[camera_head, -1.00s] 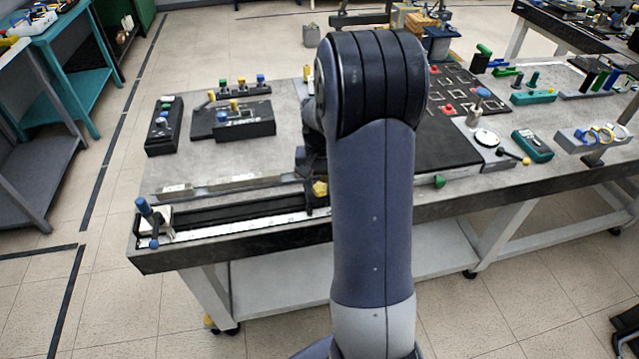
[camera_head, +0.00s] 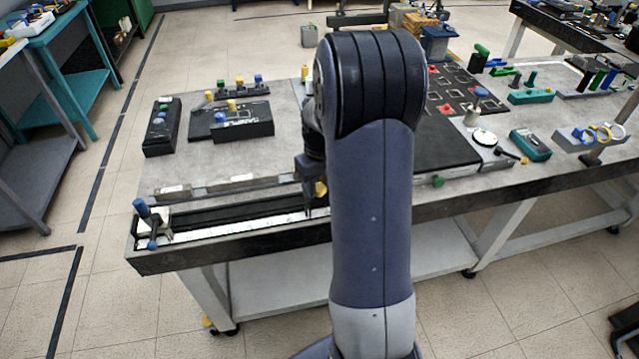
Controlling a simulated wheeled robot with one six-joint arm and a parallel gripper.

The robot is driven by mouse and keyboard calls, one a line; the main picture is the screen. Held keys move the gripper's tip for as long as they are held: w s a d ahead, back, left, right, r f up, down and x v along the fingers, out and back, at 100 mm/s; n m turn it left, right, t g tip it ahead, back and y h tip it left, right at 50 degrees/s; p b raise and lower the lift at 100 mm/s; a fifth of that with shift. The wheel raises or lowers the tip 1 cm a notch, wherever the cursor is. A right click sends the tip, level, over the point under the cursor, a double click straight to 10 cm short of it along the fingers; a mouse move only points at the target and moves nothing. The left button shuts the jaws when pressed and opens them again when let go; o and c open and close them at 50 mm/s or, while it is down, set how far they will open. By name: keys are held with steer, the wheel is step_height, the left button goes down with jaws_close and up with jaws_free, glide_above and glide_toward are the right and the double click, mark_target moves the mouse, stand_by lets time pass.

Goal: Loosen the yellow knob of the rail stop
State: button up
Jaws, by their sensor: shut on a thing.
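The yellow knob (camera_head: 320,189) shows as a small patch at the front edge of the table, just left of my upright arm. My gripper (camera_head: 310,196) is at the knob, above the white-scaled rail (camera_head: 245,225), and is shut on it. My arm hides most of the knob, the rail stop's body and much of the gripper. The rail runs along the table's front edge. A blue-handled clamp (camera_head: 147,215) stands at its left end.
The grey table (camera_head: 290,120) holds black panels with coloured knobs (camera_head: 240,125) at the back left. A black board with red pieces (camera_head: 455,95), a green meter (camera_head: 530,145) and a ring holder (camera_head: 590,145) lie right of my arm.

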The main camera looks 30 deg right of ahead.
mark_target(320, 188)
stand_by(0.4)
steer(key=o, duration=1)
step_height(320, 188, up, 11)
steer(key=shift+f, duration=0.1)
